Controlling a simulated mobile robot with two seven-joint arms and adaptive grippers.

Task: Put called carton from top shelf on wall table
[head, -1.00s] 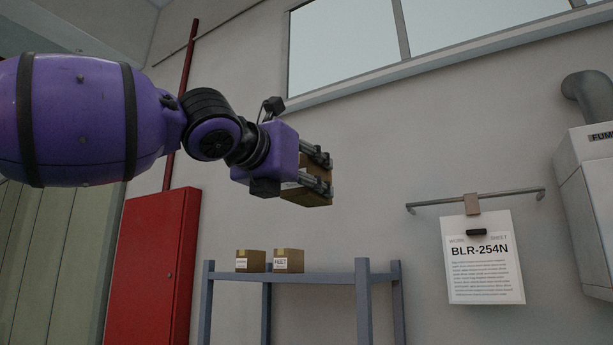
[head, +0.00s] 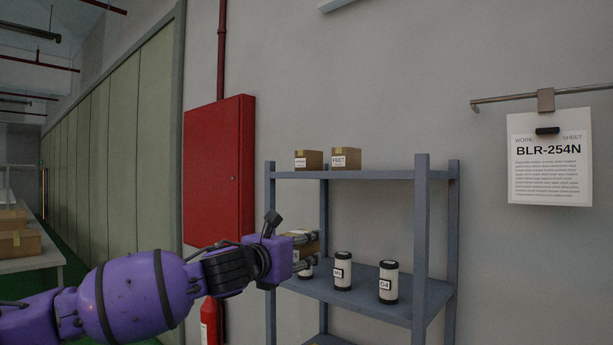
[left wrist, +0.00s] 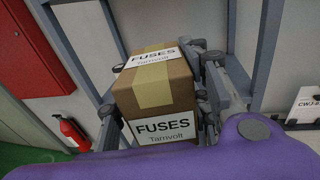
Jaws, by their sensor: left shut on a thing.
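My left gripper (head: 308,250) is shut on a brown carton (head: 304,248) in front of the shelf rack (head: 422,250). In the left wrist view the held carton (left wrist: 155,92) fills the space between the fingers (left wrist: 160,85); its labels read FUSES, Tarnvolt. On the rack's top shelf stand two more cartons, a left one (head: 308,160) and a right one (head: 346,158) whose small label seems to read FEET. A work sheet (head: 549,158) on the wall reads BLR-254N. My right gripper is not in view.
Several white canisters with black lids, such as one at the right (head: 388,283), stand on the rack's lower shelf. A red wall cabinet (head: 218,170) and a fire extinguisher (head: 208,322) are left of the rack. A table with cartons (head: 40,264) is at the far left.

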